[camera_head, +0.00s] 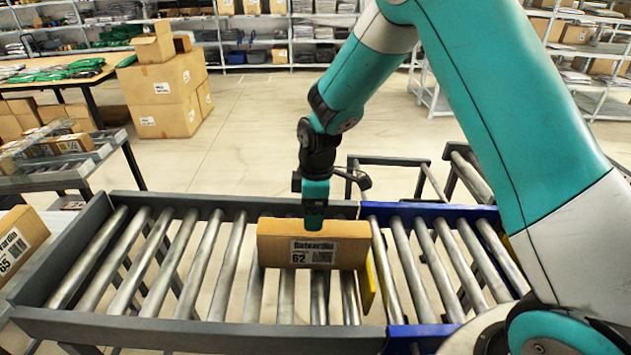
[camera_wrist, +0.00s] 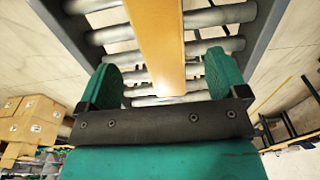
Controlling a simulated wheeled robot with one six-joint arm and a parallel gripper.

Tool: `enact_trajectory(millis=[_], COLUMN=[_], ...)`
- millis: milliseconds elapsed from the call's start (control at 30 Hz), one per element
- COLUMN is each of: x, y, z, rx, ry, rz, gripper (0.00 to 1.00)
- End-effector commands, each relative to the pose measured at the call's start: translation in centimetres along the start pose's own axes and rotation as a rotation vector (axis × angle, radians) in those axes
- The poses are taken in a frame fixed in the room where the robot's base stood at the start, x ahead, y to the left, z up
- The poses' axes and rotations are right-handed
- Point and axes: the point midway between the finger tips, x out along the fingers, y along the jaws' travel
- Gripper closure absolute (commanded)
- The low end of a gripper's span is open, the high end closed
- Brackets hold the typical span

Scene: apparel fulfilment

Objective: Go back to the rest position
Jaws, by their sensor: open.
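My gripper (camera_head: 314,218) is over the roller conveyor, at the top edge of a brown box (camera_head: 312,248) labelled "62". The box stands upright on its narrow side on the rollers. In the wrist view, my gripper (camera_wrist: 162,80) is open, with one green finger on each side of the box's narrow top (camera_wrist: 158,40). Gaps show between the fingers and the box. The head view hides the finger gap.
The conveyor has a grey frame (camera_head: 200,332) at left and a blue frame (camera_head: 430,212) at right. A yellow piece (camera_head: 368,282) stands beside the box. Another labelled box (camera_head: 18,245) is at far left. Stacked cartons (camera_head: 165,95) and shelves stand behind; the floor between is clear.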

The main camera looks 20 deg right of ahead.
Motion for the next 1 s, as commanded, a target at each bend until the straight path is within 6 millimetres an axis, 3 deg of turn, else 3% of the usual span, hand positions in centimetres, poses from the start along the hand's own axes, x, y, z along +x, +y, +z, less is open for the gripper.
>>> enact_trajectory(millis=[100,300,433,700,767,867,1000], x=[-3.0,-6.9,-8.4,-9.5,-10.3,-12.5,-15.7], y=[0.1,0.1,0.0,-0.5,-1.6,-5.3,-13.1], z=[0.0,0.0,0.0,-0.1,-0.2,-0.6,-0.4], rx=[0.001,0.001,0.001,0.009,0.031,0.105,0.261], ry=[0.003,0.002,0.001,0.006,0.019,0.061,0.135], rz=[0.006,0.003,0.001,-0.001,-0.003,-0.014,-0.061], gripper=[0.09,0.09,0.09,0.09,0.09,0.09,0.09])
